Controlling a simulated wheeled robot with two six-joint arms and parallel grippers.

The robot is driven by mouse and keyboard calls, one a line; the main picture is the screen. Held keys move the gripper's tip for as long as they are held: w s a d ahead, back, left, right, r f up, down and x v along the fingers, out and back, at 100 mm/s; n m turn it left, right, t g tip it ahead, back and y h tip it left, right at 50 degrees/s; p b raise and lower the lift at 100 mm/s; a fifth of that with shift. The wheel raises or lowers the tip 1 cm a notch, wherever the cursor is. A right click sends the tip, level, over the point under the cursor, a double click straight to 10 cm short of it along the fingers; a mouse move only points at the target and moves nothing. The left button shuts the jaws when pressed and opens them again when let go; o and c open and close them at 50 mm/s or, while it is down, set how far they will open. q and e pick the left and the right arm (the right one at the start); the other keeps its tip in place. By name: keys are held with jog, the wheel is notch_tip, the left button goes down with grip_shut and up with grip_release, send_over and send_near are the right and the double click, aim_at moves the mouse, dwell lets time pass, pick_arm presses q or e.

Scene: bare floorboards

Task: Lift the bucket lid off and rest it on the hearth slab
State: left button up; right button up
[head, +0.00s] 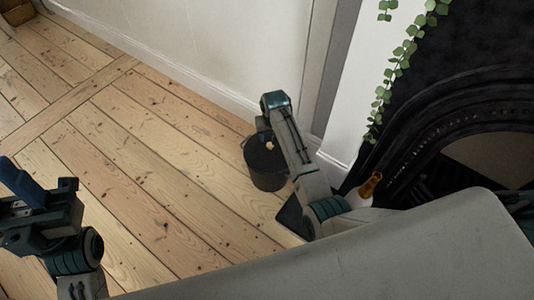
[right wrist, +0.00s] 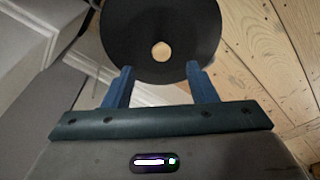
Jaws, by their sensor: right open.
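The dark bucket (head: 268,178) stands upright on the floorboards, partly behind my right arm. Its round black lid (head: 258,153) is on top, with a small pale wooden knob (head: 269,146). In the right wrist view the lid (right wrist: 125,40) faces me, and its knob (right wrist: 161,50) lies between and beyond the fingertips. My right gripper (right wrist: 160,72) is open and empty, above the lid. A dark slab corner (head: 291,217), apparently the hearth slab, shows beside my right arm; the rest is hidden. My left gripper (head: 45,188) is at the left edge, away from the bucket; its finger gap is unclear.
A black fireplace (head: 440,90) with trailing ivy (head: 400,55) stands at the right. A small amber bottle-like object (head: 371,184) is near its base. A white wall and skirting (head: 190,84) run behind the bucket. The floorboards left of the bucket are clear.

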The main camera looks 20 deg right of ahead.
aim_at(270, 144)
jog(key=f+b, duration=0.1)
jog(key=f, duration=0.1)
jog(key=w+f+b, duration=0.1)
jog(key=f, duration=0.2)
jog(key=w+f+b, duration=0.1)
jog(key=f, duration=0.1)
jog(key=shift+f+b, duration=0.3)
jog(key=shift+b, duration=0.1)
grip_shut()
